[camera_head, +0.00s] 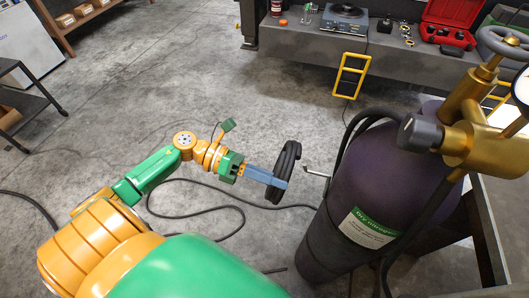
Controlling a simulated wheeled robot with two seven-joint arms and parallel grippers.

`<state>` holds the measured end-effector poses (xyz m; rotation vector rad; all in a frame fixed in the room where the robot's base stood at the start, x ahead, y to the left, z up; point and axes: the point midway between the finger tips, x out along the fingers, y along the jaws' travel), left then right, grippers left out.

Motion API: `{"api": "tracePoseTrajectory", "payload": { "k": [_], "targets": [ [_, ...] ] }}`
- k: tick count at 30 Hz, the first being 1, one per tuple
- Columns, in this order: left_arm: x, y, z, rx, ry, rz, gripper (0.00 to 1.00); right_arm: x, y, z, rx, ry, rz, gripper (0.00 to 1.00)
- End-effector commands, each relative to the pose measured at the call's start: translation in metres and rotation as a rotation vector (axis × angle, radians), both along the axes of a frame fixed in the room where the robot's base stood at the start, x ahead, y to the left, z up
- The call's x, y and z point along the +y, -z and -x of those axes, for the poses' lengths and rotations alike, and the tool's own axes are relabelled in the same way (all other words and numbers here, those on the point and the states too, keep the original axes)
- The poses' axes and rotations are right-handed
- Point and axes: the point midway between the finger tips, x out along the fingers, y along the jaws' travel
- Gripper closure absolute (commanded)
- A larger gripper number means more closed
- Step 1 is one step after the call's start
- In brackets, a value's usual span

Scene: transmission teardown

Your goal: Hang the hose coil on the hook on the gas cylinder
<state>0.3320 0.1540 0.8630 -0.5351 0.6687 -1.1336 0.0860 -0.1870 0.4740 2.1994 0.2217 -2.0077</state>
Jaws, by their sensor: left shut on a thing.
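The black hose coil (289,160) is held upright off the floor near the middle of the head view. My left gripper (277,182) is shut on the lower part of the coil with its blue-grey fingers. The dark purple gas cylinder (390,170) stands to the right, with a green label and brass valve fittings on top. A small metal hook (317,173) sticks out from the left side of the cylinder. The coil is left of the hook, with a small gap between them in the picture. My right gripper is not in view.
A black hose (225,191) snakes over the concrete floor below my left arm. A grey bench (300,42) with tools and a red case (450,22) stands at the back. A yellow step frame (350,76) leans by it. Dark frame rails flank the cylinder.

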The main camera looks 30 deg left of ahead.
Motion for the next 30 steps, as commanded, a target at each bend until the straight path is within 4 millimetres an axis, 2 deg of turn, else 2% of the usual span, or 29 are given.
{"api": "tracePoseTrajectory", "payload": {
  "k": [20,30],
  "targets": [
    [-0.052,0.001,-0.015,-0.004,0.001,0.002,1.0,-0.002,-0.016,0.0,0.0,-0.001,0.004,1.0],
    [-0.064,0.024,-0.019,-0.004,0.0,0.001,1.0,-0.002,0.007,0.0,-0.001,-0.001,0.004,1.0]
  ]
}}
